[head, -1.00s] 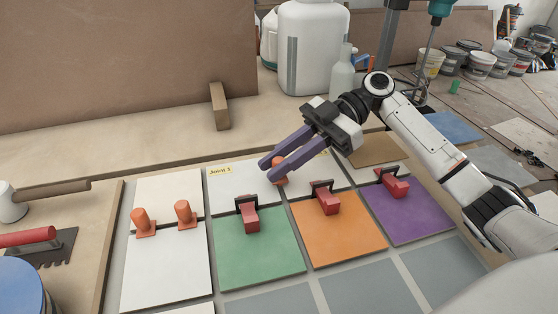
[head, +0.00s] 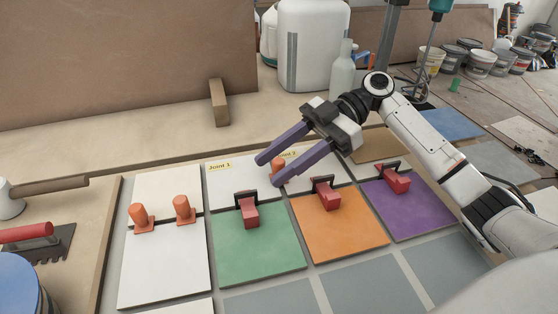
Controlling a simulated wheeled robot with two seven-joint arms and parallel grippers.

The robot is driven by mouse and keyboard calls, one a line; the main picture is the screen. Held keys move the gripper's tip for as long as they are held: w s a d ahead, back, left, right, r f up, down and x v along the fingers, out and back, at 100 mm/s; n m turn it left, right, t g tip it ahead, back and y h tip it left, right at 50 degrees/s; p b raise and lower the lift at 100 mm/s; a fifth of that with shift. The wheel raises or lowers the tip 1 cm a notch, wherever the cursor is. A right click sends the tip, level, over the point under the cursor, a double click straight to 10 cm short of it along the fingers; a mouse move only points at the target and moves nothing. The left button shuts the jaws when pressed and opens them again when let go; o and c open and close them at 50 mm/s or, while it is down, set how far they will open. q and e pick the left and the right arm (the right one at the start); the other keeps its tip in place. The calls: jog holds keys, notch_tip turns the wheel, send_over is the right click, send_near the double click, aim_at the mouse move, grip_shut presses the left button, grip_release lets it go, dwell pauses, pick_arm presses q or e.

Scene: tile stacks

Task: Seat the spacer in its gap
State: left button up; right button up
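My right gripper (head: 268,172) has purple fingers, spread apart, above the back row of white tiles. An orange spacer (head: 278,163) shows between the fingers, near the seam between the Joint 1 and Joint 2 labels; its lower part is hidden by the near finger, so I cannot tell how it sits in the gap. Two more orange spacers, a left one (head: 140,217) and a right one (head: 183,209), stand along the seam of the white tiles at left. The Joint 1 label (head: 220,166) and Joint 2 label (head: 287,154) are yellow. My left gripper is out of view.
Red-and-black handled pieces sit on the green tile (head: 259,256), orange tile (head: 345,235) and purple tile (head: 420,219). A notched trowel (head: 55,243) and a mallet (head: 50,188) lie at left.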

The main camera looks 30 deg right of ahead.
jog(key=shift+d, duration=0.1)
jog(key=shift+v, duration=2.95)
jog(key=v, duration=1)
jog(key=shift+d, duration=0.15)
